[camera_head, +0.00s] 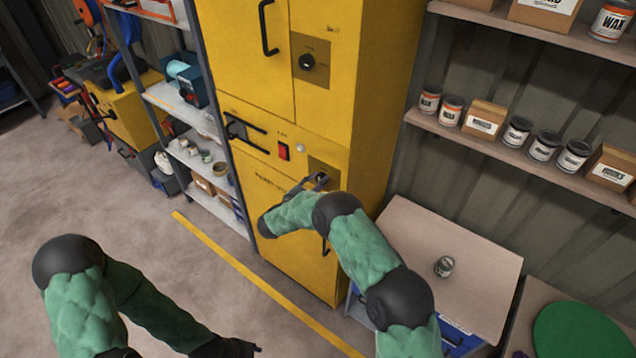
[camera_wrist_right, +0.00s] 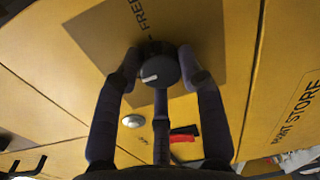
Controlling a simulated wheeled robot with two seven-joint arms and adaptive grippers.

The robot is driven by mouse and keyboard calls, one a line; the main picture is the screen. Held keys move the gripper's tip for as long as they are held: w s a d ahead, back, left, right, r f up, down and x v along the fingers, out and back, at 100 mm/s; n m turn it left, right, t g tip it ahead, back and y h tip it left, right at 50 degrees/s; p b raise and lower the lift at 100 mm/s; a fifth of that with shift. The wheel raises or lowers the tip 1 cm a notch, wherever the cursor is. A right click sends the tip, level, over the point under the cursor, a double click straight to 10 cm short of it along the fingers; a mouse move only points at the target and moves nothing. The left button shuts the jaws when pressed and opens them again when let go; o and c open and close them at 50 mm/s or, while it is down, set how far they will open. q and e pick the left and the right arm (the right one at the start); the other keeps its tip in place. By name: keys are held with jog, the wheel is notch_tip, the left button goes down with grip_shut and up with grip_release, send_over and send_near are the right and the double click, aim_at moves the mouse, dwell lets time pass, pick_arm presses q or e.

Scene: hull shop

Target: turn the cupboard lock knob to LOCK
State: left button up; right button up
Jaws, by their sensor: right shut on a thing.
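The yellow cupboard (camera_head: 300,240) stands upright in the middle of the head view. My right gripper (camera_head: 318,182) is at its lower knob plate. The right wrist view shows the dark round lock knob (camera_wrist_right: 160,72) between the fingers of my right gripper (camera_wrist_right: 160,68), which are shut on it. The knob has a short white mark, and the word FREE is printed on the plate (camera_wrist_right: 95,50) beside it. The LOCK lettering does not show. My left gripper (camera_head: 232,348) is low in the head view, away from the cupboard; its fingers are unclear.
A red switch (camera_head: 284,151) and a pale round button (camera_head: 301,148) sit close to the gripper. Another dark knob (camera_head: 307,62) is above. A table (camera_head: 455,240) with a small can (camera_head: 444,266) stands right. Open floor lies left.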

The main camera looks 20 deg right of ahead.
jog(key=o, duration=1)
jog(key=shift+w+a+r, duration=0.15)
jog(key=shift+w+r, duration=0.05)
jog(key=shift+o, duration=0.7)
jog(key=shift+w+f, duration=0.1)
jog(key=shift+f, duration=0.1)
jog(key=shift+s, duration=0.25)
jog(key=v, duration=1.1)
jog(key=shift+s+a, duration=0.15)
jog(key=shift+a, duration=0.25)
